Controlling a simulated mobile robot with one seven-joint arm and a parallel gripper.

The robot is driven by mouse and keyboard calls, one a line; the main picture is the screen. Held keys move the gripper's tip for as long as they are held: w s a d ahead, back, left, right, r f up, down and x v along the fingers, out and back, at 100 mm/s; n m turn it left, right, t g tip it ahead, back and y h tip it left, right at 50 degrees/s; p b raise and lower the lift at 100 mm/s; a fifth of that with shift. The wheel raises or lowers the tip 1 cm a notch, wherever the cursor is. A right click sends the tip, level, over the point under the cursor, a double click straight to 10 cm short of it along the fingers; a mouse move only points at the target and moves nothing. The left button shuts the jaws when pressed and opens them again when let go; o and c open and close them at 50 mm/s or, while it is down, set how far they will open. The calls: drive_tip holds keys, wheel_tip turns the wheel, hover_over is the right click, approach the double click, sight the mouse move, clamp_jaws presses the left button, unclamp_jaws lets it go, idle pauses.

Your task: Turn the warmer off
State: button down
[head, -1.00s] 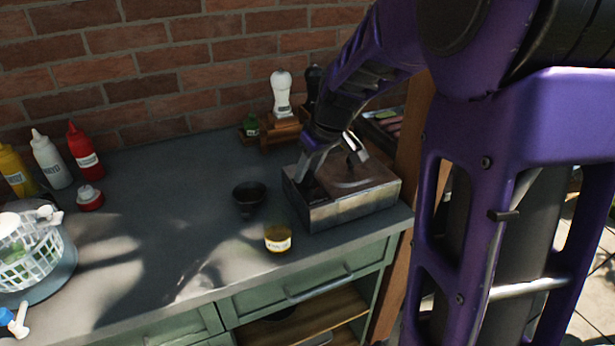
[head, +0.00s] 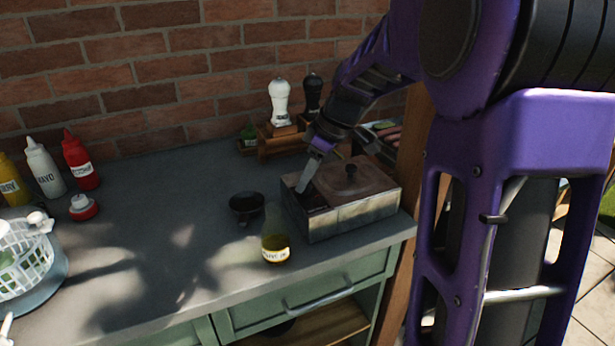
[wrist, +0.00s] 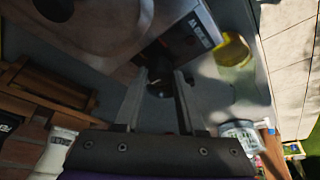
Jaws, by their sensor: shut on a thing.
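The warmer (head: 355,217) is a metal box with a brown lid and a dark lid handle, at the right end of the counter in the head view. In the wrist view its dark labelled panel (wrist: 184,38) is at the top middle. My gripper (head: 304,187) reaches down to the dark left part of the warmer's top. In the wrist view its two fingers (wrist: 161,86) stand on either side of a small dark part, apparently the warmer's knob (wrist: 160,89). The fingers partly hide it, and I cannot read its setting.
A black bowl (head: 246,207) stands left of the warmer, and an oil bottle (head: 275,249) in front. A wooden stand (head: 280,141) with white (head: 279,102) and black (head: 312,95) mills is behind. Sauce bottles (head: 80,160) are at left. The counter middle (head: 170,220) is clear.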

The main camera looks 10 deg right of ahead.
drive_tip(key=c, duration=0.5)
unclamp_jaws()
drive_tip(key=shift+r, duration=0.1)
drive_tip(key=p+v, duration=0.2)
drive_tip(key=v, duration=1.5)
